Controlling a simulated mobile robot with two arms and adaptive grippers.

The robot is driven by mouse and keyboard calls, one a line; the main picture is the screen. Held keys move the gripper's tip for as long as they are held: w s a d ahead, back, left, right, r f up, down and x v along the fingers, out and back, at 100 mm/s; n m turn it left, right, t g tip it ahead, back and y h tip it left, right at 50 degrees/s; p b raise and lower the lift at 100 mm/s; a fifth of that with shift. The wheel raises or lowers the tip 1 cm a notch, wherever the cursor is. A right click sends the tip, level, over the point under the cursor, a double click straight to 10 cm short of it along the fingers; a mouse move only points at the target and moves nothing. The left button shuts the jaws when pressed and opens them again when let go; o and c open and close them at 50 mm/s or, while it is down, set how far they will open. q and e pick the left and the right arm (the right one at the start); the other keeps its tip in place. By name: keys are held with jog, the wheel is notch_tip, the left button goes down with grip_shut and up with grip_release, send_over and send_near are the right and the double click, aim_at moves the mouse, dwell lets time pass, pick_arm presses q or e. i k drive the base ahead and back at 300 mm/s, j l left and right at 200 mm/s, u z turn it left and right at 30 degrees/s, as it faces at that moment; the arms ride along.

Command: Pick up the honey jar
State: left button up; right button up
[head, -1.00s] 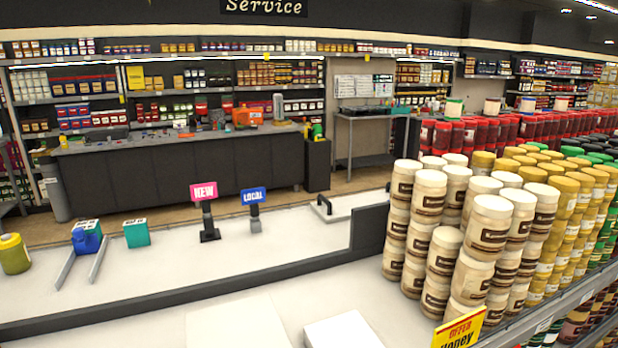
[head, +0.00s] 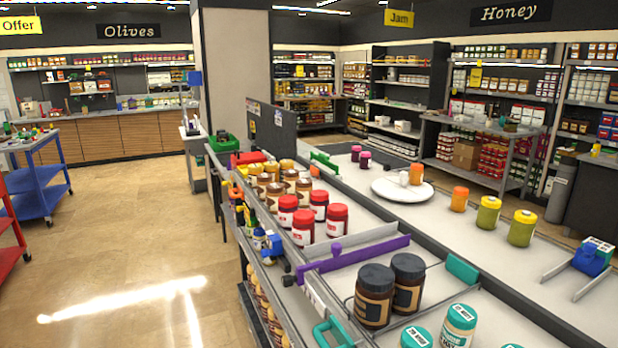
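No jar in view carries a label that I can read as honey. Two jars with black lids and brown contents, the left one (head: 374,296) and the right one (head: 407,283), stand upright on the near counter. Jars with red lids (head: 304,228) stand behind them, and jars with brown contents (head: 275,196) stand further back. Yellow-green jars (head: 488,213) and an orange jar (head: 460,199) stand on the far counter strip. A Honey sign (head: 509,13) hangs at the upper right. Neither of my grippers is in view.
A purple bar (head: 355,254) and grey rails divide the counter. Jars with teal lids (head: 459,326) are at its front edge. A blue block with two grey prongs (head: 592,258) lies at the right. The floor (head: 120,260) at left is open, beside a blue cart (head: 38,185).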

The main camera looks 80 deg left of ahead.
aim_at(254, 169)
jog(key=u, duration=3.05)
jog(key=i+j+z, duration=0.1)
jog(key=z, duration=0.3)
jog(key=i+j+z, duration=0.15)
jog(key=z, duration=0.25)
jog(key=i+j+z, duration=0.1)
jog(key=j+z, duration=0.15)
jog(key=z, duration=0.15)
